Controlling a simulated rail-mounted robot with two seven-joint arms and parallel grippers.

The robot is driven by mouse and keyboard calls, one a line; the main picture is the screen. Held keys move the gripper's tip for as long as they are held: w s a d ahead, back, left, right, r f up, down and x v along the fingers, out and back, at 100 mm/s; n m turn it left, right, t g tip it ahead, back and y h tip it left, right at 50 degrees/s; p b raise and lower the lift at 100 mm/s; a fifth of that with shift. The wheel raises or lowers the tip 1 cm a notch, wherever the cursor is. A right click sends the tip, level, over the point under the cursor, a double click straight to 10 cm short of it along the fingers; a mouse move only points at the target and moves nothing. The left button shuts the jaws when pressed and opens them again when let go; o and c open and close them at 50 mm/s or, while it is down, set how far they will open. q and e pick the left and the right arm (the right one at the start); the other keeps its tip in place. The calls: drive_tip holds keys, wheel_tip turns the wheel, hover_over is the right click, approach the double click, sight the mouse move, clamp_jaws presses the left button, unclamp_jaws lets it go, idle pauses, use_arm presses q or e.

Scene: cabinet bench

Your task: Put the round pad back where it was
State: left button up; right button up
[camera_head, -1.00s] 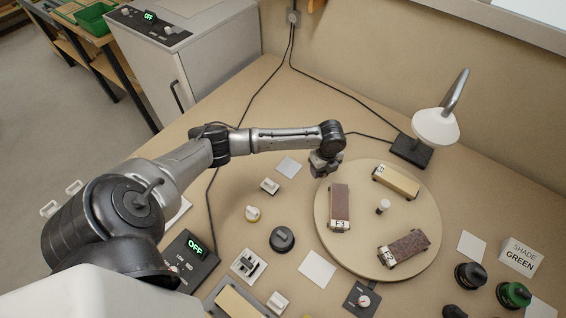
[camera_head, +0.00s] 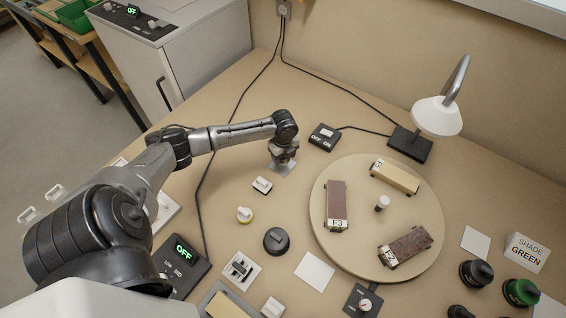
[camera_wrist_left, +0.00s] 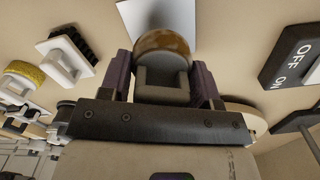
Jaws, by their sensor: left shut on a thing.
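My left gripper (camera_head: 283,158) is shut on the round pad, just above a pale square (camera_head: 280,170) on the bench. In the left wrist view the round pad (camera_wrist_left: 163,42) shows a mottled brown-gold rim and a grey grip between the two fingers. The pale square (camera_wrist_left: 155,12) lies beyond the pad there and is partly covered by it. I cannot tell whether the pad touches the square. In the head view the pad is mostly hidden by the gripper. My right gripper is not in view.
A round turntable (camera_head: 335,255) with several labelled blocks stands to the right. An off/on switch box (camera_head: 324,137) sits close by, its cable running to the lamp (camera_head: 436,117). A white-handled brush (camera_head: 262,185), a yellow-ringed pad (camera_head: 245,214) and a dark round pad (camera_head: 277,240) lie nearer.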

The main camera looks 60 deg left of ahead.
sight(283, 162)
use_arm(q)
drive_tip(key=shift+a+f+b, duration=0.1)
drive_tip(key=shift+f+b, duration=0.5)
drive_tip(key=shift+f, duration=1.45)
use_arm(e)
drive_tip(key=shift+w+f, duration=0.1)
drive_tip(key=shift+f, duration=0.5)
use_arm(q)
drive_tip(key=shift+f, duration=0.15)
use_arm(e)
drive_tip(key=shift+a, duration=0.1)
use_arm(q)
drive_tip(key=o, duration=0.9)
wheel_tip(283, 162, up, 12)
drive_tip(key=p, duration=0.3)
drive_tip(key=shift+r, duration=0.2)
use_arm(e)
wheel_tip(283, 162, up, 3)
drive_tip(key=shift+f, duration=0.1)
